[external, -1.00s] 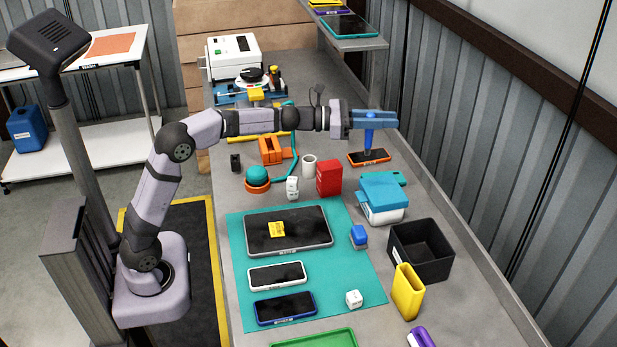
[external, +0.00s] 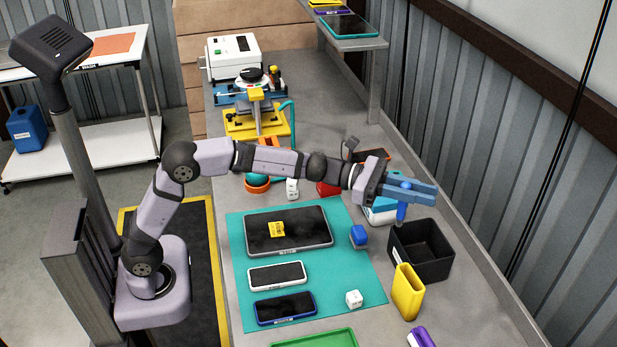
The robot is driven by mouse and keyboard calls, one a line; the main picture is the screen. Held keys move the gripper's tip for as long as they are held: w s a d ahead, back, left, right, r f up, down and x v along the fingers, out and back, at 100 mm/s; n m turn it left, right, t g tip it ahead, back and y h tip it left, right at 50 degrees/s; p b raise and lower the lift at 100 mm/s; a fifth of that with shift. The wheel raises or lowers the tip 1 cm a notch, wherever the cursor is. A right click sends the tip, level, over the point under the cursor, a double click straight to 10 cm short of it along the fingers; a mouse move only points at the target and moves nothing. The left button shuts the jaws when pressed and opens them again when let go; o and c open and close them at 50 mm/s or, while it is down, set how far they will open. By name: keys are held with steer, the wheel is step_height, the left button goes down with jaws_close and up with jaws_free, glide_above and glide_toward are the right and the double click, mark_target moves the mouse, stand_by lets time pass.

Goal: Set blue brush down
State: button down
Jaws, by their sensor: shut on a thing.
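The blue brush (external: 402,213) hangs roughly upright below the blue fingers of my gripper (external: 408,190). My gripper is shut on its upper part, and the brush is held above the bench. In the picture its lower end is just above the far rim of the black open bin (external: 421,262), beside the teal-and-white box (external: 378,212). I cannot tell its exact height or whether its bristles show.
A yellow upright holder (external: 408,292) stands in front of the bin.

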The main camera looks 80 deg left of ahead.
step_height(320, 180, down, 19)
steer(key=p, duration=0.1)
steer(key=shift+r, duration=0.15)
stand_by(0.9)
steer(key=shift+f, duration=0.2)
steer(key=c, duration=1.6)
jaws_free()
steer(key=shift+r, duration=0.15)
steer(key=shift+a, duration=0.15)
steer(key=b+v, duration=0.2)
steer(key=v, duration=1)
steer(key=shift+r, duration=0.1)
